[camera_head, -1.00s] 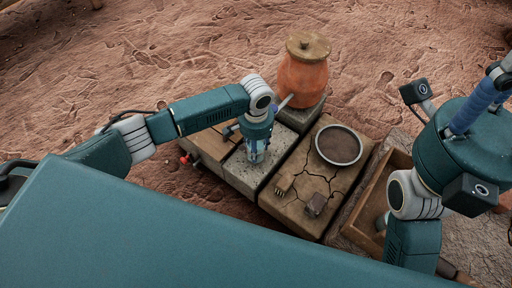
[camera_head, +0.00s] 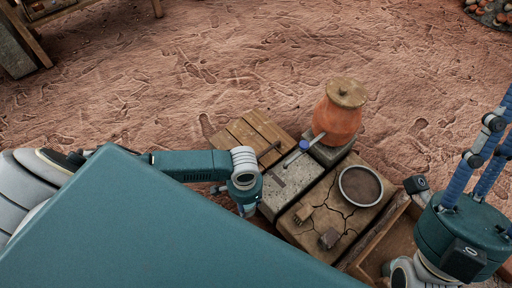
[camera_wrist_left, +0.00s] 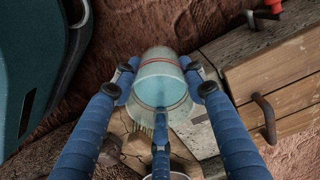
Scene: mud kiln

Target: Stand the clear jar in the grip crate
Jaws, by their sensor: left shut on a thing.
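My left gripper (camera_head: 246,205) hangs beside the front-left end of the grey block (camera_head: 285,185). In the left wrist view its blue fingers (camera_wrist_left: 160,92) are closed around the clear jar (camera_wrist_left: 162,66), which has a red line around it. In the head view the jar is mostly hidden below the gripper. A slatted wooden crate (camera_head: 243,131) with a dark bar handle stands behind the grey block; its planks and handle also show in the wrist view (camera_wrist_left: 280,85). An open wooden crate (camera_head: 375,240) is at the right. My right gripper (camera_head: 487,140) points up, cut off at the right edge.
A lidded orange clay pot (camera_head: 337,118) stands at the back on a stone block. A round dark-filled dish (camera_head: 360,186) and small brown pieces (camera_head: 329,238) lie on the cracked slab (camera_head: 325,215). A blue-knobbed pipe (camera_head: 303,146) sticks out near the pot.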

